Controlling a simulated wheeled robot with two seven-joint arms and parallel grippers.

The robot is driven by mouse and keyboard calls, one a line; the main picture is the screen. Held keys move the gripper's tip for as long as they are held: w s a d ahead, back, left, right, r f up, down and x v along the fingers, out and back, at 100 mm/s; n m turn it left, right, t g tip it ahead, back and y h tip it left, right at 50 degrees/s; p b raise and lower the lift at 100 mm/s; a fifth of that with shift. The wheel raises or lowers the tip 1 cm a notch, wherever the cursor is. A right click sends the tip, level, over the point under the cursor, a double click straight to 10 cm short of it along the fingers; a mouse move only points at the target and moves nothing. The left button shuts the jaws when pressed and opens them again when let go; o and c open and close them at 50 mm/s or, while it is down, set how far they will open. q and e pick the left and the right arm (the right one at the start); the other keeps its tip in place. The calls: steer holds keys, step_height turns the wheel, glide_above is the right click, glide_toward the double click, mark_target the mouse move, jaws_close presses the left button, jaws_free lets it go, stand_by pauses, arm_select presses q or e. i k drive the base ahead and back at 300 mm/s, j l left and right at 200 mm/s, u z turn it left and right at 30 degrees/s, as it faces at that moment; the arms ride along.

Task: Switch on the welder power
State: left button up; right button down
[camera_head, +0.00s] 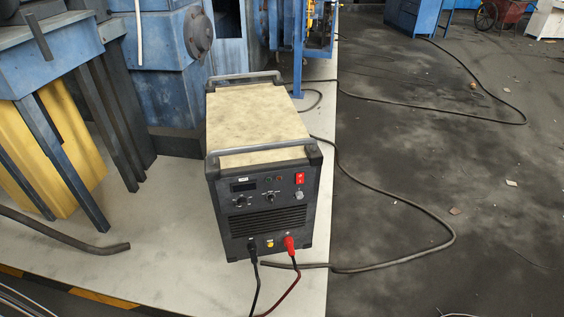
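The welder (262,170) is a box with a dusty tan top, dark front and bars along its top edges. It stands upright on a pale floor strip. A red power switch (299,179) sits at the upper right of its front panel; its position is too small to tell. Knobs and a small dark display (243,186) are left of the switch. A black plug (252,246) and a red plug (289,243) with cables sit at the bottom of the front. Neither of my grippers shows in the head view.
Blue machinery (165,60) stands behind and left, with blue legs and a yellow part (50,160) at the left. A dark cable (440,235) loops over the grey floor at the right. The floor in front of the welder is mostly clear.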

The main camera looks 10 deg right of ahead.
mark_target(300, 177)
steer(key=i+l+u, duration=0.1)
steer(key=i, duration=0.75)
